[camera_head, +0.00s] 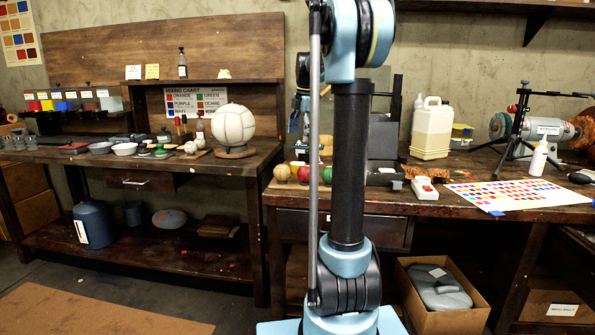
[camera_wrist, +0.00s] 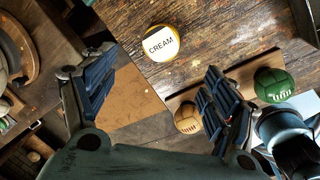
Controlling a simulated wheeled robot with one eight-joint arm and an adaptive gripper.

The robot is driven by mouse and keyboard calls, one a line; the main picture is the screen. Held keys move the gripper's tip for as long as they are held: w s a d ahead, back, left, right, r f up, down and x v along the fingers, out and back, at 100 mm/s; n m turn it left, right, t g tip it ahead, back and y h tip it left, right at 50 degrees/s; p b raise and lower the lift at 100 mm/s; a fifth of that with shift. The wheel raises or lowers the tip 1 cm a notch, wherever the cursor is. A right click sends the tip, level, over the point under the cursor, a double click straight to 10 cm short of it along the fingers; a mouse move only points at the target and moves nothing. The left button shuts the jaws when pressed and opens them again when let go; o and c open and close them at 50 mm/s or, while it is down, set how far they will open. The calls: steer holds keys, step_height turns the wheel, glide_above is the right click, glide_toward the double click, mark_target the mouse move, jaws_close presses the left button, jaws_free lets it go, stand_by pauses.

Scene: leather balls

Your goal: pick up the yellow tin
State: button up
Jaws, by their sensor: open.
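A round yellow thing with a white CREAM label (camera_wrist: 161,43) rests on the wooden bench in the wrist view. It looks like a tin seen from above, and I cannot pick it out in the head view. My open gripper (camera_wrist: 157,92) has its fingers spread wide, with nothing between them. The yellow thing shows beyond the fingertips, between the two fingers and apart from them. A small yellow block-like container (camera_head: 47,105) also stands in the coloured row on the far left bench.
A tan ball (camera_wrist: 188,117) and a green ball (camera_wrist: 271,84) sit close to the right finger. The right bench (camera_head: 450,199) also holds a white jug (camera_head: 431,129), a colour chart (camera_head: 520,194) and a tripod. A large pale ball (camera_head: 233,125) stands on the left bench.

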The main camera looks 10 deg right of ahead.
glide_above(299, 163)
steer(key=f, duration=0.8)
steer(key=shift+s+f, duration=0.2)
steer(key=shift+s, duration=0.1)
steer(key=shift+w+f, duration=0.2)
steer(key=shift+f, duration=1.15)
steer(key=shift+w+f, duration=0.15)
steer(key=shift+f, duration=1.15)
steer(key=c, duration=1.2)
